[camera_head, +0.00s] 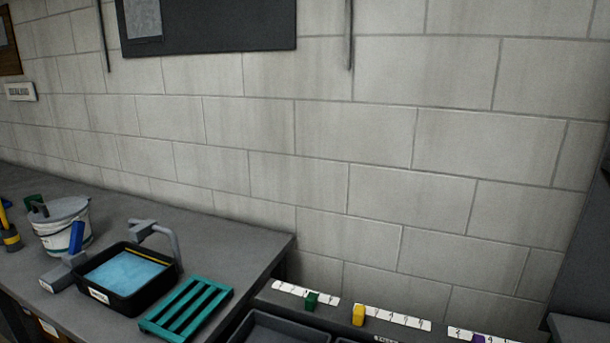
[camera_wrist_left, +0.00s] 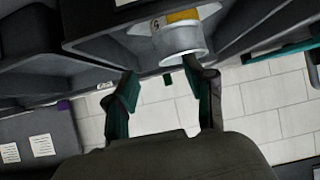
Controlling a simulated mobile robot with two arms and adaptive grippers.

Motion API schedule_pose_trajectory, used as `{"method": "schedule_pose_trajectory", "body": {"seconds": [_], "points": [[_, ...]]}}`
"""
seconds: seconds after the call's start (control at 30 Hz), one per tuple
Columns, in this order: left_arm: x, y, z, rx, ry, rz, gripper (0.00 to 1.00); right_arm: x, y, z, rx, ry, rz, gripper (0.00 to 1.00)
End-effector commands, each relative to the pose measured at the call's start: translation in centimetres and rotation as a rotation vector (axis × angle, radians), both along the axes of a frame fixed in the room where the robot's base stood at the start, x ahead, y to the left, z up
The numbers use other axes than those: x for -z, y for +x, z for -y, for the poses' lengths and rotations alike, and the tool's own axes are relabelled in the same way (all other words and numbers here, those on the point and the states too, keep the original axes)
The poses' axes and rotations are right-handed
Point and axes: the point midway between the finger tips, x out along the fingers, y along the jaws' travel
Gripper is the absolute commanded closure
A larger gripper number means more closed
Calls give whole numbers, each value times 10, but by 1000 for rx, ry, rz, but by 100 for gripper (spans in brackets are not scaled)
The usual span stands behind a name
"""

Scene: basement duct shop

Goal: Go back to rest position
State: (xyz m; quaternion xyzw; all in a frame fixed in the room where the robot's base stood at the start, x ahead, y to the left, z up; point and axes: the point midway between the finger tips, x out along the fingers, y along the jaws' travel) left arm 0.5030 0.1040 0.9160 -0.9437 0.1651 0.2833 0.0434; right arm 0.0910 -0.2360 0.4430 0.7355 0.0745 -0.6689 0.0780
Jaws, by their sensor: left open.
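My left gripper (camera_wrist_left: 160,78) shows only in the left wrist view. Its two dark fingers with green pads are spread apart, and nothing is between them. Beyond the fingertips, a grey round piece with a yellow band (camera_wrist_left: 181,38) sits at a dark bin (camera_wrist_left: 95,22). I cannot tell whether the right fingertip touches this piece. Neither gripper shows in the head view, and my right gripper is in neither view.
In the head view, a grey bench on the left holds a white bucket (camera_head: 64,232), a black tub with blue contents (camera_head: 125,272) and a green slatted rack (camera_head: 187,308). Dark bins (camera_head: 275,328) stand lower right, below a labelled ledge with green (camera_head: 311,301) and yellow (camera_head: 358,315) blocks.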

Motion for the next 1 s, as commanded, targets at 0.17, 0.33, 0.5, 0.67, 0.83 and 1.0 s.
{"method": "schedule_pose_trajectory", "body": {"seconds": [0.17,0.33,0.5,0.67,0.83,1.0], "points": [[20,-43,-19,-34,40,-127,46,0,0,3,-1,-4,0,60],[36,-88,-40,-70,84,-258,46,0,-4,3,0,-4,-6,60],[46,-135,-60,-106,126,-387,46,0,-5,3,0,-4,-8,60],[51,-177,-78,-137,164,-501,46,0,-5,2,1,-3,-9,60],[51,-218,-94,-166,201,-608,46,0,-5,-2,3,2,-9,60],[70,-230,-100,-177,219,-666,46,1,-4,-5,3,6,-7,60]]}}
